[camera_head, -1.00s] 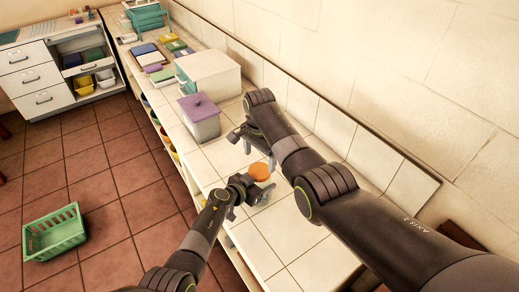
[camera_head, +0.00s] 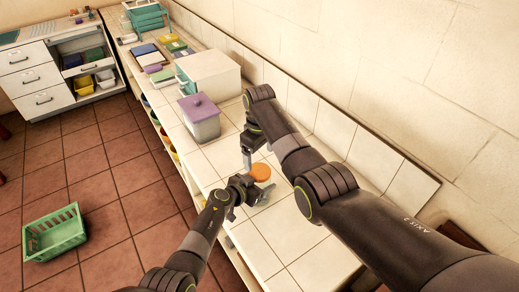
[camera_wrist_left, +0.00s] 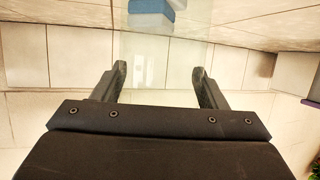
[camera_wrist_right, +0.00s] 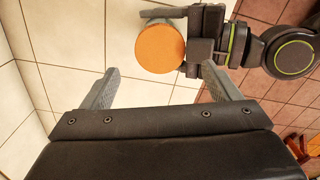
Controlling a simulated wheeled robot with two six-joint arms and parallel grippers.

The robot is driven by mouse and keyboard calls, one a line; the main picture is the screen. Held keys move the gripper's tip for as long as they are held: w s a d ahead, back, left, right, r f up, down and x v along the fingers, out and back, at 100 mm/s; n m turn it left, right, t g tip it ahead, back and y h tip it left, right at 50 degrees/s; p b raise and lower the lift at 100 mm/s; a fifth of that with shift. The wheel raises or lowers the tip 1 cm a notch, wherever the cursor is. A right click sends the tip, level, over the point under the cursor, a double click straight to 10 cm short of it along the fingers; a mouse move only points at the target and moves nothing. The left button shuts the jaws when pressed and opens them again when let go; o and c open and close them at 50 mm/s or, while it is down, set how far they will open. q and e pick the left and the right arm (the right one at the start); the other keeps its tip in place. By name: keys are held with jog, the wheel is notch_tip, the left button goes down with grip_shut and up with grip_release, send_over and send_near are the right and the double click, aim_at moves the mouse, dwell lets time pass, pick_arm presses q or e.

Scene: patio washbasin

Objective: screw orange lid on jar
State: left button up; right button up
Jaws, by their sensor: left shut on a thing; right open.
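The round orange lid (camera_head: 260,172) lies flat at the top of the jar, within the left gripper's hold; I cannot tell how tightly it sits. It also shows in the right wrist view (camera_wrist_right: 160,48). The jar (camera_wrist_left: 160,65) is clear and shows between the left fingers in the left wrist view; the lid hides most of it from above. My left gripper (camera_head: 251,190) is shut on the jar from the front left. My right gripper (camera_head: 247,158) is open and empty, just behind the lid with its fingers pointing down, apart from the lid.
A white tiled counter (camera_head: 290,235) runs along the wall, clear around the jar. A grey bin with a purple lid (camera_head: 200,117) and a white box (camera_head: 210,73) stand farther back. A green basket (camera_head: 54,232) is on the floor at left.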

aim_at(260, 171)
jog(key=n, duration=0.5)
jog(key=shift+r, duration=0.15)
jog(key=n, duration=0.6)
jog(key=shift+r, duration=0.25)
jog(key=n, duration=0.6)
jog(key=shift+r+n, duration=0.15)
jog(key=shift+n, duration=0.15)
jog(key=n, duration=0.6)
jog(key=shift+r, duration=0.2)
jog(key=shift+f, duration=4)
